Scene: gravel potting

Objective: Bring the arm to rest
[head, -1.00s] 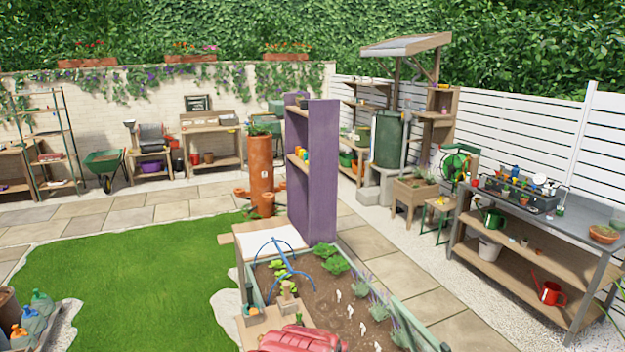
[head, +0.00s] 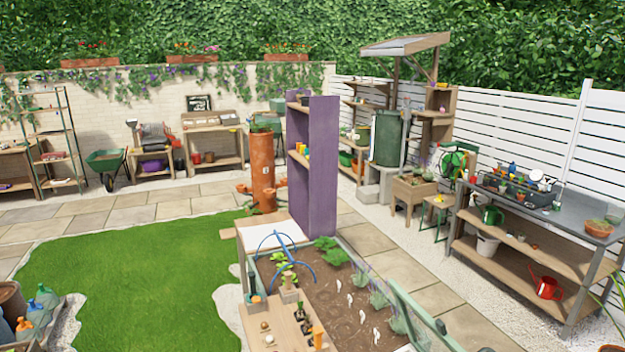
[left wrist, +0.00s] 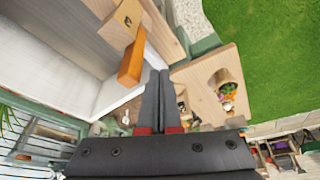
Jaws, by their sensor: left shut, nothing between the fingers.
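My left gripper (left wrist: 160,76) shows in the left wrist view. Its two dark fingers lie side by side, shut with nothing between them. An orange block-like piece (left wrist: 132,62) is just left of the fingertips in that picture; I cannot tell whether they touch. Neither gripper is visible in the head view, and my right gripper is in no view.
A planting bed (head: 335,300) with soil, seedlings and blue hoops stands in front, with a small wooden potting shelf (head: 283,325) at its near left. A purple shelf unit (head: 318,165) rises behind. A steel-topped bench (head: 560,222) stands right. The lawn (head: 130,280) at left is open.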

